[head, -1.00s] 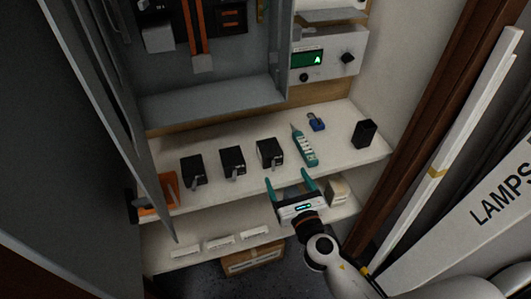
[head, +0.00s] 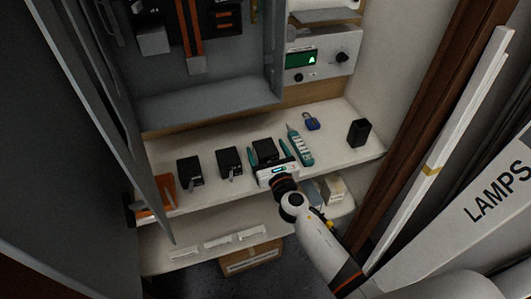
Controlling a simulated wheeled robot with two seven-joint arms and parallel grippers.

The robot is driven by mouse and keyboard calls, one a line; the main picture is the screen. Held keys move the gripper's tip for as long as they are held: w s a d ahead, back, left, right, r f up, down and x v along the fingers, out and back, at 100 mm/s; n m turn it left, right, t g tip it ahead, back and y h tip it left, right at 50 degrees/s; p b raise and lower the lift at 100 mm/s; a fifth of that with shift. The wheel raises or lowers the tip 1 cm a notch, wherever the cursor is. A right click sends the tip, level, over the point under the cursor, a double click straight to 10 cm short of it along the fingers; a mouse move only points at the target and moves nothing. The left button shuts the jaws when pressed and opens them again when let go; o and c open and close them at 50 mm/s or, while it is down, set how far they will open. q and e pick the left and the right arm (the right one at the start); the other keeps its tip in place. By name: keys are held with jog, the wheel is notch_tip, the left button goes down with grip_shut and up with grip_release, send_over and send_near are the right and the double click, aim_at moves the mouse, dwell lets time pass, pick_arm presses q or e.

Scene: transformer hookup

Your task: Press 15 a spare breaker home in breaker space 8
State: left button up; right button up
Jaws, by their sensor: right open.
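Three black breakers stand in a row on the white shelf: a left one (head: 190,171), a middle one (head: 229,161) and a right one (head: 264,149). I cannot read labels to tell which is the spare. My right gripper (head: 268,148) is open, with its teal fingers on either side of the right breaker. I cannot tell whether they touch it. The grey panel box (head: 205,103) is above, with orange bars (head: 194,40) and dark breakers (head: 228,18) in it. Space 8 cannot be made out. My left gripper is not in view.
A teal meter (head: 299,146), a blue padlock (head: 311,121) and a black block (head: 358,132) are on the shelf (head: 335,145). An orange item (head: 160,195) is at its left end. A control unit with a green display (head: 301,59) is above. The open panel door is at left.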

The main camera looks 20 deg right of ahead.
jog(key=shift+c, duration=0.3)
jog(key=c, duration=1)
jog(key=shift+c, duration=0.3)
jog(key=shift+r, duration=0.15)
notch_tip(320, 180, up, 12)
jog(key=p, duration=0.9)
notch_tip(320, 180, up, 15)
jog(key=p, duration=0.5)
send_over(268, 151)
jog(key=w+a+r+p, duration=0.3)
jog(key=a+r+p, duration=0.2)
jog(key=shift+w+a+r, duration=0.15)
jog(key=shift+w+r, duration=0.05)
jog(key=shift+r, duration=0.2)
